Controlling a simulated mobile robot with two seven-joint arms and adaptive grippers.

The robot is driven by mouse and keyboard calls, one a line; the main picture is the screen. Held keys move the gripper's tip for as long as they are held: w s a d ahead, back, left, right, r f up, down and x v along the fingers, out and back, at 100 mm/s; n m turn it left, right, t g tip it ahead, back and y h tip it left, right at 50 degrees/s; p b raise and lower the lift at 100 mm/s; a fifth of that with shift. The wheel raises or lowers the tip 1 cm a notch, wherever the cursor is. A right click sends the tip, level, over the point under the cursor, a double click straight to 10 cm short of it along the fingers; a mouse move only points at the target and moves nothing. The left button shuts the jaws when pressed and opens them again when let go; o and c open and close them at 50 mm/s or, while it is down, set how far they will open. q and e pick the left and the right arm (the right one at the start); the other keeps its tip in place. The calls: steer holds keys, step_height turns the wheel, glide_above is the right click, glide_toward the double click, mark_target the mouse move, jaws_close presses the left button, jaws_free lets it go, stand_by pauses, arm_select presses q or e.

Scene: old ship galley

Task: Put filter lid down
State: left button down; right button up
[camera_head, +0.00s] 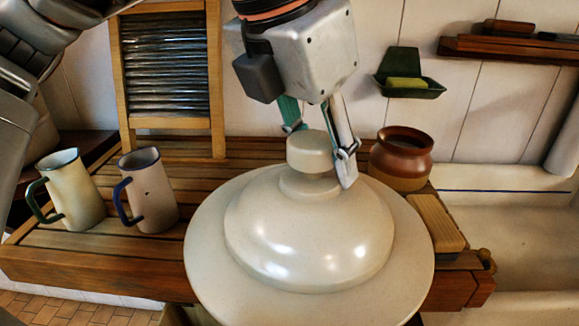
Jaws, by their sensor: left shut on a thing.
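The filter lid is a large cream, domed lid (310,240) with a wide flat rim and a round knob on top. It fills the lower middle of the head view, in front of and partly over the wooden slatted counter. My left gripper (320,155) comes down from above and is shut on the lid's knob, with one finger on the knob's right side and the other mostly hidden behind it. What lies under the lid is hidden, so I cannot tell whether it hangs free or rests on something. My right gripper is not in view.
Two enamel jugs (72,191) (148,190) stand on the slatted counter (95,262) at left. A washboard (168,75) leans behind them. A brown pot (401,158) and a wooden block (435,222) are right of the lid. A green soap dish (418,91) hangs on the wall.

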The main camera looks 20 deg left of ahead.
arm_select(q)
steer(key=w+a+p, duration=0.1)
steer(key=w+a, duration=0.2)
steer(key=w, duration=0.6)
steer(key=w+a+p, duration=0.1)
steer(key=w+a, duration=0.1)
steer(key=w, duration=0.6)
step_height(320, 180, down, 7)
steer(key=w, duration=0.1)
steer(key=shift+r, duration=0.15)
steer(key=shift+a, duration=0.1)
steer(key=c, duration=1.3)
jaws_free()
steer(key=shift+f, duration=0.25)
steer(key=shift+s, duration=0.1)
